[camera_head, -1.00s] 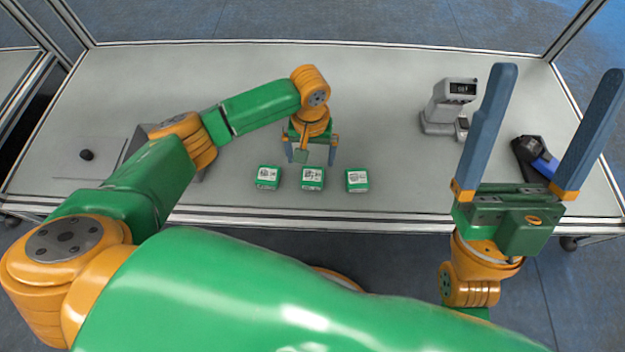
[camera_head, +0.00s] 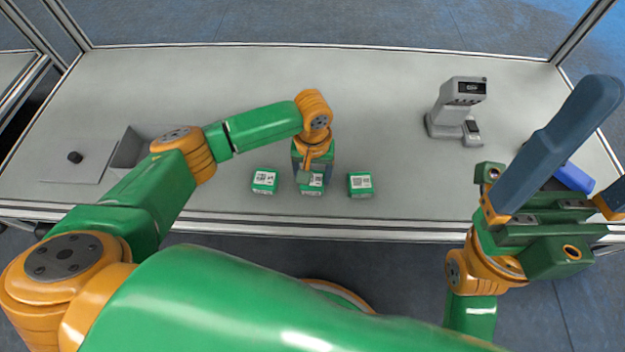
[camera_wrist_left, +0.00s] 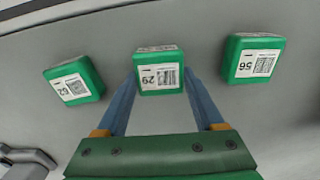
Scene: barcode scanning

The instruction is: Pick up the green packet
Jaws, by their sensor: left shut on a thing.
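Three small green packets with white barcode labels lie in a row near the table's front edge. The middle packet (camera_head: 312,190) is between the fingers of my left gripper (camera_head: 313,177), which is shut on it. In the left wrist view, the middle packet (camera_wrist_left: 159,77), labelled 29, sits between the two blue fingertips (camera_wrist_left: 161,84). The left packet (camera_head: 264,181) and right packet (camera_head: 360,185) lie apart on either side. My right gripper (camera_head: 560,200) is open and empty at the right front; one finger runs out of the picture.
A grey scanner device (camera_head: 456,108) stands at the right back of the table (camera_head: 390,95). A blue and dark object (camera_head: 573,177) is partly hidden behind my right gripper. A grey box (camera_head: 130,148) and a plate with a black knob (camera_head: 75,157) are at the left.

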